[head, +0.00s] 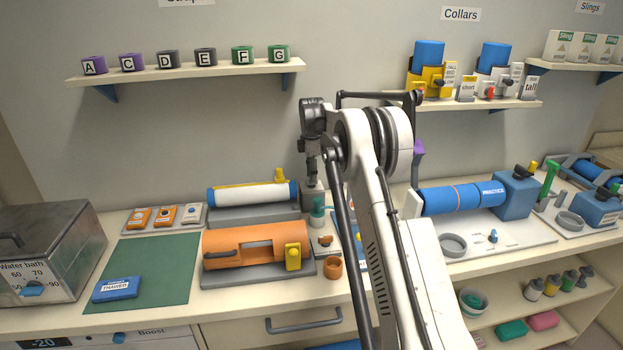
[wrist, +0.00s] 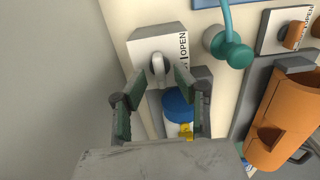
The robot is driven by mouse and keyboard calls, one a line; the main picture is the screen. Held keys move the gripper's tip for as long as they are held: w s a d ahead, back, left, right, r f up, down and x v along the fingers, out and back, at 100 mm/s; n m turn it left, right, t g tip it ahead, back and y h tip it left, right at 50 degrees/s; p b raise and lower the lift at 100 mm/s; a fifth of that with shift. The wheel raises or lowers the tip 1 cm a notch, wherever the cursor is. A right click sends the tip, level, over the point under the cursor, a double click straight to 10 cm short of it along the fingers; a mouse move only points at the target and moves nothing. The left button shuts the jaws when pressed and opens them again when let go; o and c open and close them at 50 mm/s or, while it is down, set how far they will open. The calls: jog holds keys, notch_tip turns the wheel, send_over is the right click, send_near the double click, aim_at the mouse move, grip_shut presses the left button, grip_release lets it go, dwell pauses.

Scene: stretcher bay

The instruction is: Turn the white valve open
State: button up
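The white valve (wrist: 158,68) is a pale rounded handle on a white block with a vertical "OPEN" label at its right, at the top centre of the wrist view. The handle points roughly up and down in that picture. My gripper (wrist: 159,76) is open, with one green-padded finger on each side of the handle's lower end. No contact shows, and I cannot tell how far the fingertips reach down beside it. In the head view my gripper (head: 312,172) points down at the back of the bench, and the valve cannot be made out clearly there.
A teal fitting with a hose (wrist: 231,50) stands close right of the valve. A blue-ended white cylinder (wrist: 177,104) lies just below it. An orange cylinder (head: 240,247) lies on a grey base nearer the front.

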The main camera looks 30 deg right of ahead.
jog(key=shift+f, duration=0.95)
jog(key=shift+c, duration=0.2)
grip_shut()
